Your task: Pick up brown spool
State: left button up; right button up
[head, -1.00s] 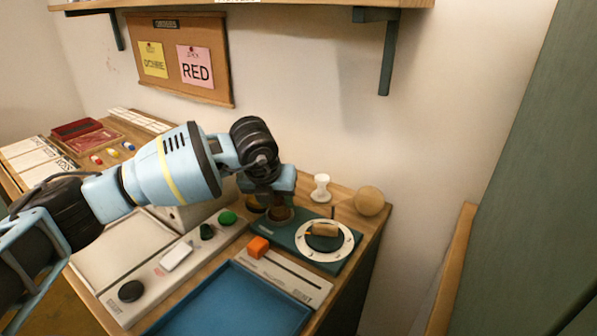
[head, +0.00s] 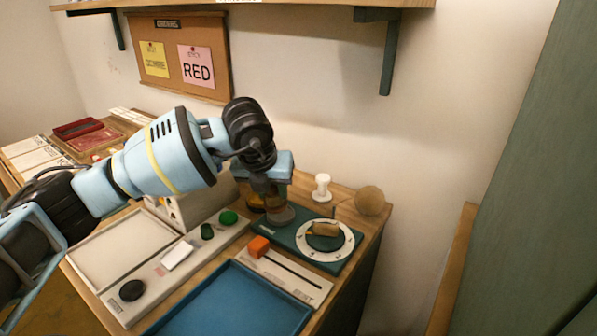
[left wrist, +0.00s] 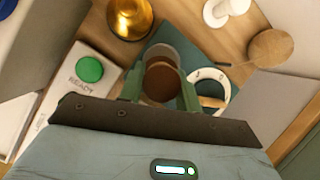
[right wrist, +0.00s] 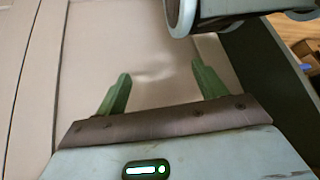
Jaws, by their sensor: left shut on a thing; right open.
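The brown spool (left wrist: 163,83) is between the fingers of my left gripper (left wrist: 160,92) in the left wrist view. The gripper is shut on it. A grey round disc (head: 281,214) on the green board shows below the gripper in the head view. The spool seems held above this disc. In the head view my left gripper (head: 272,186) mostly hides the spool. My right gripper (right wrist: 158,88) is open and empty, in front of a pale panel in the right wrist view.
A white spool (head: 322,187) and a wooden ball (head: 370,201) stand at the back right. A white ring dial (head: 305,251) sits right of the disc. A blue tray (head: 225,305) lies in front.

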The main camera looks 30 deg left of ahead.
pick_arm(q)
jog(key=s+r, duration=0.1)
jog(key=s, duration=1.3)
jog(key=shift+s+a+b, duration=0.15)
jog(key=shift+s+b, duration=0.2)
